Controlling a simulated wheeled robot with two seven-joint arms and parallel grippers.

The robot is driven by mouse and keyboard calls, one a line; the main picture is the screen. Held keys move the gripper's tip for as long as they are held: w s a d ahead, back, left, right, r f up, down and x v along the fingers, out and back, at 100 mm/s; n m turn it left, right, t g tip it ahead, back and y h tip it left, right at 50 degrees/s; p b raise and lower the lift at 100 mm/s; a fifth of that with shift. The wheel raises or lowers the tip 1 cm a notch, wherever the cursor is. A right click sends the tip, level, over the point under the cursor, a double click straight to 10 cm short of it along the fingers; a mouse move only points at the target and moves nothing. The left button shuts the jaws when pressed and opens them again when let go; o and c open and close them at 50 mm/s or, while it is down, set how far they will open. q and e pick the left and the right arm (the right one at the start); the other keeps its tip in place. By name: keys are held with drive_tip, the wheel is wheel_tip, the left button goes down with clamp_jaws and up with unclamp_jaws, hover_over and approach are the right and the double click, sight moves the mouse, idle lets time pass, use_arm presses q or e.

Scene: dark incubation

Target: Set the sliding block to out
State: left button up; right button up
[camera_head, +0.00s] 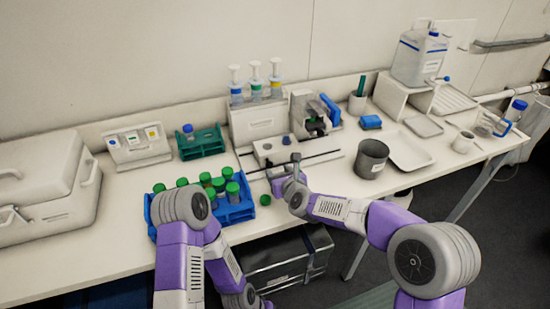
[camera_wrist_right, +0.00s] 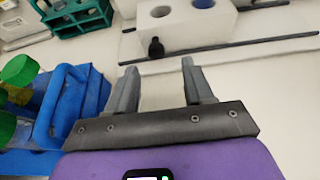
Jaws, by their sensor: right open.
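The sliding block (camera_head: 275,151) is a white block with round holes on top, sitting on dark rails (camera_head: 316,156) near the middle of the table. In the right wrist view, the block (camera_wrist_right: 187,22) is at the top, with a small black knob (camera_wrist_right: 156,47) on its near face. My right gripper (camera_head: 288,171) is just in front of the block. In the right wrist view its two fingers (camera_wrist_right: 158,75) are apart and empty, pointing toward the knob, with a gap between them and the knob. My left gripper is out of view.
A blue rack (camera_head: 237,212) of green-capped tubes stands left of my right gripper, with a loose green cap (camera_head: 265,199) beside it. A dark grey beaker (camera_head: 371,158) and a white tray (camera_head: 410,150) stand to the right. A device (camera_head: 314,115) is behind the rails.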

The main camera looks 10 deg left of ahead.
sight(270, 165)
drive_tip(key=shift+w+a+f, duration=0.2)
drive_tip(key=shift+w+a, duration=0.15)
drive_tip(key=shift+a, duration=0.3)
drive_tip(key=shift+x, duration=2.45)
clamp_jaws()
